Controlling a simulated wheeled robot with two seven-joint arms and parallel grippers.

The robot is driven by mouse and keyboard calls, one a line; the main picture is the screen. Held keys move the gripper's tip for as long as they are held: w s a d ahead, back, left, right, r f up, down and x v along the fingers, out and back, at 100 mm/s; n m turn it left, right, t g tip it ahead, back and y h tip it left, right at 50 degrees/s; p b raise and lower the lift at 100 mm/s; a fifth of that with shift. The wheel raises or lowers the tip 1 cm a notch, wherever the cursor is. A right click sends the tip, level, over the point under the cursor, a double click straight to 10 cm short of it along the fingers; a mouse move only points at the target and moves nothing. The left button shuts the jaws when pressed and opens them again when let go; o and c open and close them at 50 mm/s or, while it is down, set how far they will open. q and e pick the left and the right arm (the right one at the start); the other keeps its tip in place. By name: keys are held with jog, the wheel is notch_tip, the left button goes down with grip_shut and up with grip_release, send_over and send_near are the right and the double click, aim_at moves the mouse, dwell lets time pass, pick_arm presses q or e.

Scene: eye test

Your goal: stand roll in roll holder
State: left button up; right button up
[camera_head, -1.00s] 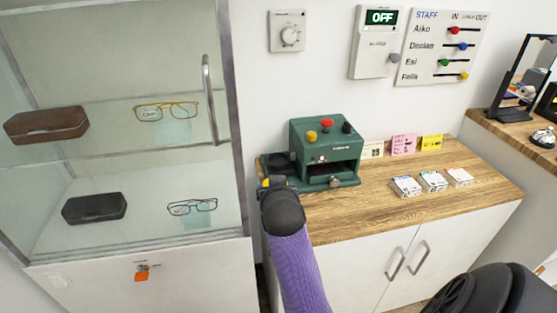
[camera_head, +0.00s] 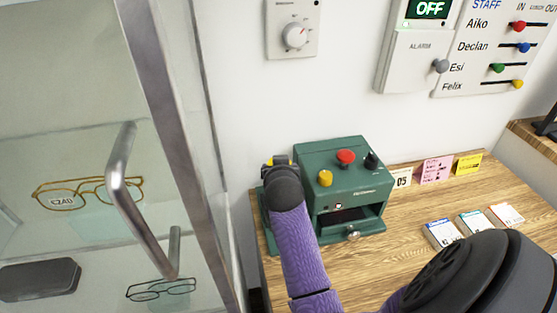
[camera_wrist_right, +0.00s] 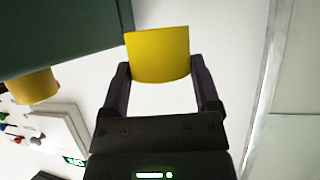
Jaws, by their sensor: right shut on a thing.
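A yellow roll (camera_wrist_right: 158,55) is between the fingers of my right gripper (camera_wrist_right: 160,78), which is shut on it. In the head view only a small bit of the roll (camera_head: 280,160) shows past my dark wrist. There my right gripper (camera_head: 278,167) is at the upper left side of the green machine (camera_head: 345,190). A dark ledge (camera_head: 267,222) shows low at the machine's left side. I cannot make out the roll holder, as my wrist and forearm cover that area. My left gripper is not in view.
The machine has red, yellow and black knobs on top and stands on a wooden counter (camera_head: 410,225). Small boxes (camera_head: 442,233) and cards (camera_head: 436,170) are to its right. A glass cabinet with a metal handle (camera_head: 140,205) is close on the left.

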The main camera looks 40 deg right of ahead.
jog(key=f+b, duration=0.1)
jog(key=f, duration=0.2)
jog(key=f+b, duration=0.1)
jog(key=f, duration=0.2)
jog(key=f+b, duration=0.2)
jog(key=f, duration=0.1)
jog(key=shift+s+a, duration=0.15)
jog(key=shift+s, duration=0.1)
jog(key=shift+f, duration=0.35)
jog(key=shift+r, duration=0.2)
jog(key=shift+f, duration=0.1)
jog(key=o, duration=1.1)
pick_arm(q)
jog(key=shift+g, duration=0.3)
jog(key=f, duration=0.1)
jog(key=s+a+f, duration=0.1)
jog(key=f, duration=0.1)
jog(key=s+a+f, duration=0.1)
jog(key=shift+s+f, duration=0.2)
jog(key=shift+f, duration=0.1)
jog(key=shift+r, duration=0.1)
